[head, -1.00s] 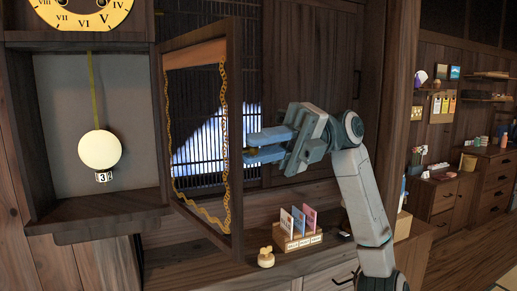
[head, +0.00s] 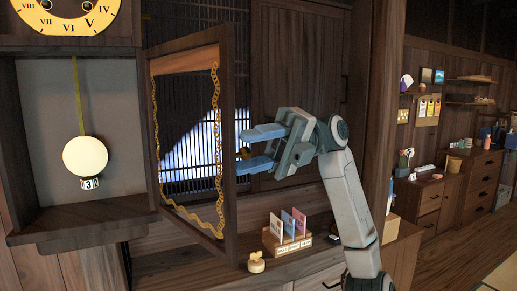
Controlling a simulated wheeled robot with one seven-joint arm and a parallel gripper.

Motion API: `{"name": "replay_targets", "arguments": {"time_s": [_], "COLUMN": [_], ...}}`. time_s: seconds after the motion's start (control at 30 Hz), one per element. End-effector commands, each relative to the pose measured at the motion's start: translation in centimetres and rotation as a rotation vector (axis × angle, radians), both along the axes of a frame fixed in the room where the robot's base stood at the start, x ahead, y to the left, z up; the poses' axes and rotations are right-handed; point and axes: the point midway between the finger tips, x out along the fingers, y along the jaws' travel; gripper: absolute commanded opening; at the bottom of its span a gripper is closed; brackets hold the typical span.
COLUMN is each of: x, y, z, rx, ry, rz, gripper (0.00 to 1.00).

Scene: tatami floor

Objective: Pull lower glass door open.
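The lower glass door (head: 230,120) of the wall clock stands swung open, hinged on the right side of the case and pointing outward. It has a dark wood frame with a gold wavy trim inside. The open case (head: 90,230) shows a white round pendulum (head: 85,156) with a small tag marked 3. My gripper (head: 256,147) is right of the door's outer edge, its two blue fingers spread apart. A small brass knob (head: 244,153) on the door edge shows between the fingers. I cannot tell whether a finger touches it.
A wooden post (head: 378,100) stands right of my arm. Shelves and drawers (head: 480,185) are farther right.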

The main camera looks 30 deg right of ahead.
Motion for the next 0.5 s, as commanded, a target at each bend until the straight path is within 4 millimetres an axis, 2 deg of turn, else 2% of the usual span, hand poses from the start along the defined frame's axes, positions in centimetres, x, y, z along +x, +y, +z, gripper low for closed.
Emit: {"name": "replay_targets", "arguments": {"time_s": [0.17,0.5], "x": [0.4,2.0], "y": [-1.4,-7.6], "z": [0.0,0.1], "rx": [0.003,0.003], "ry": [0.001,0.001], "rz": [-0.001,-0.002], "gripper": [0.39,0.39]}}
